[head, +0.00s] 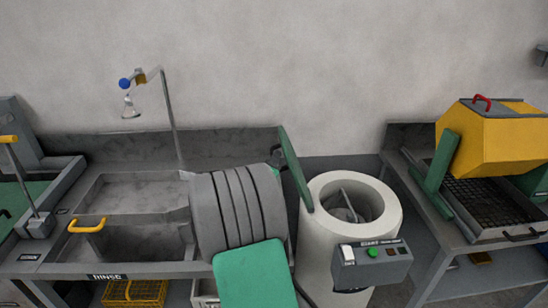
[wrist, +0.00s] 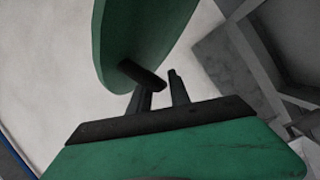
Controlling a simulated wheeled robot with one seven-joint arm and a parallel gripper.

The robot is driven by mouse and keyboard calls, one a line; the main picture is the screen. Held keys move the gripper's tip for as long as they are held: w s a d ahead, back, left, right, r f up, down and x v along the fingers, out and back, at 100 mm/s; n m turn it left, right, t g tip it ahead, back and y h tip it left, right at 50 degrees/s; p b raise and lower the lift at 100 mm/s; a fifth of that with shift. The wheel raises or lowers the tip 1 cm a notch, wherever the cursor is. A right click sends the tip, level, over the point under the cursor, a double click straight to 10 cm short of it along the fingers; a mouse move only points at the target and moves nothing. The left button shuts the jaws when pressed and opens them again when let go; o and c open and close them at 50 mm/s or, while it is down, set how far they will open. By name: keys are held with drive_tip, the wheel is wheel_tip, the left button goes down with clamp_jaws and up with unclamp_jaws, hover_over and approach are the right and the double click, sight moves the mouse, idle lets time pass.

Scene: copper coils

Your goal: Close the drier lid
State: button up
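The drier (head: 316,238) is a white round tub with its top opening uncovered and a grey inner part visible. Its green lid (head: 294,170) stands raised, nearly upright, at the left of the rim. My gripper (head: 277,158) is just left of the lid, partly hidden by my arm. In the wrist view my gripper (wrist: 160,82) has its two dark fingers apart, with a gap between them. The green lid (wrist: 150,30) fills the upper middle there. A dark bar on the lid (wrist: 142,75) overlaps the left fingertip; I cannot tell if they touch.
A sink bench (head: 130,185) with a tall tap (head: 168,110) is on the left. A control box (head: 372,264) sits on the drier's front. A bench with a yellow barrel (head: 490,140) is on the right. Wall is behind.

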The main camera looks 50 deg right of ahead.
drive_tip(key=shift+w+d, duration=0.15)
drive_tip(key=shift+d, duration=0.2)
clamp_jaws()
idle(1.2)
